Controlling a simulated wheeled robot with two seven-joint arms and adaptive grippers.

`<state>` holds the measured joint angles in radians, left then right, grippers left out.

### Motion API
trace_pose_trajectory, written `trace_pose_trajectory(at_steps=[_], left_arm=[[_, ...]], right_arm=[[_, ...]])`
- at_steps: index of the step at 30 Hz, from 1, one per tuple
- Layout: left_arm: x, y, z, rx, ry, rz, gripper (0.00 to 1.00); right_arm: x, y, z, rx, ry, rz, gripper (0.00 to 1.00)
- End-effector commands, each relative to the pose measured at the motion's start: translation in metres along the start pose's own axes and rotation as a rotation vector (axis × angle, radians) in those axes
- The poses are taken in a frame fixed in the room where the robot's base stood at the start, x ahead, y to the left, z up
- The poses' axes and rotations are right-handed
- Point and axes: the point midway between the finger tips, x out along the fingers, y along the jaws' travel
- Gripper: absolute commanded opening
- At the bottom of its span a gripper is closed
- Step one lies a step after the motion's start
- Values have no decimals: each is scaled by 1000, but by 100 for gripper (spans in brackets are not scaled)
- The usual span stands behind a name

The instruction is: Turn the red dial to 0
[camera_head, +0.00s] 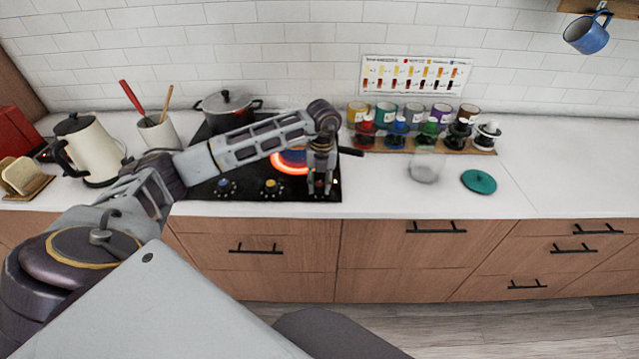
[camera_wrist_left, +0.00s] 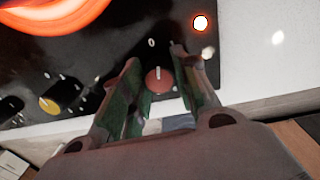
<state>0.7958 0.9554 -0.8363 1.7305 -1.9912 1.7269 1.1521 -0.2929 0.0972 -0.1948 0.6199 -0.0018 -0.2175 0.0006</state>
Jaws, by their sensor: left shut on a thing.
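The red dial (camera_wrist_left: 158,82) sits at the right end of the cooktop's front edge. In the left wrist view it is between the two fingers of my left gripper (camera_wrist_left: 156,62), which is shut on it. A white line on the dial points roughly up, close to the white 0 mark (camera_wrist_left: 151,43). In the head view my left gripper (camera_head: 322,188) points down at the cooktop's front right corner and hides the dial. An indicator light (camera_wrist_left: 200,23) is lit, and the burner (camera_head: 290,168) glows orange-red. My right gripper is not in view.
A blue dial (camera_head: 226,187) and a yellow dial (camera_head: 270,187) are left of my gripper. A lidded pot (camera_head: 226,108) stands at the back of the cooktop. A kettle (camera_head: 92,150) is left, and a rack of jars (camera_head: 428,147) right.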

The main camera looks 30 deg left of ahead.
Motion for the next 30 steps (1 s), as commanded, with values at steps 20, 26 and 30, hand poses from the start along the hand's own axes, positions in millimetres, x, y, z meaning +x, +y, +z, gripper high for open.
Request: trace_pose_trajectory(at_steps=[20, 26, 30], left_arm=[[0, 0, 0, -227, 9, 0, 6], [0, 0, 0, -227, 9, 0, 6], [0, 0, 0, -227, 9, 0, 39]], right_arm=[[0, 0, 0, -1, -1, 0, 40], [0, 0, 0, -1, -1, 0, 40], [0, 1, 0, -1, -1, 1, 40]])
